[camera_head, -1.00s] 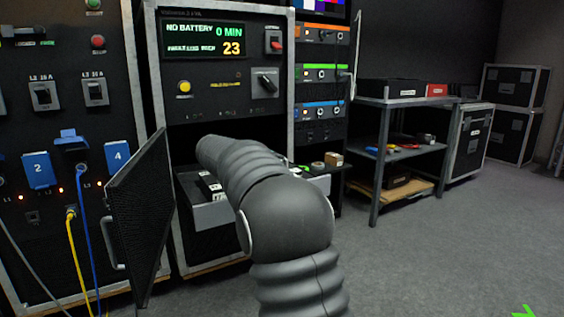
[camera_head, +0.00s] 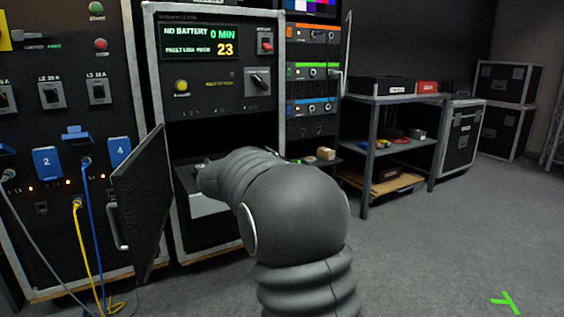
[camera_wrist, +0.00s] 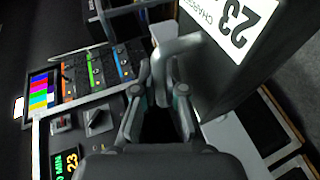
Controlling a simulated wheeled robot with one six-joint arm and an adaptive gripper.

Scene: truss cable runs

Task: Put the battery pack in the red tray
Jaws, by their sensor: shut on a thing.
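The battery pack (camera_wrist: 208,78) is a dark box with a white label reading "23" and a partly cut-off word. My gripper (camera_wrist: 160,95) is shut on its grey handle (camera_wrist: 180,48) in the wrist view. In the head view my own arm hides the gripper and the pack. The red tray (camera_head: 428,87) appears as a small red shape at the right end of the cart's top shelf, well to the right of my arm.
The rack with a "NO BATTERY 0 MIN" display (camera_head: 205,42) stands ahead, its pull-out shelf (camera_head: 205,205) partly behind my arm. An open door (camera_head: 150,205) juts out at left. The cart (camera_head: 385,98) also carries a black bin (camera_head: 382,84). Floor at right is clear.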

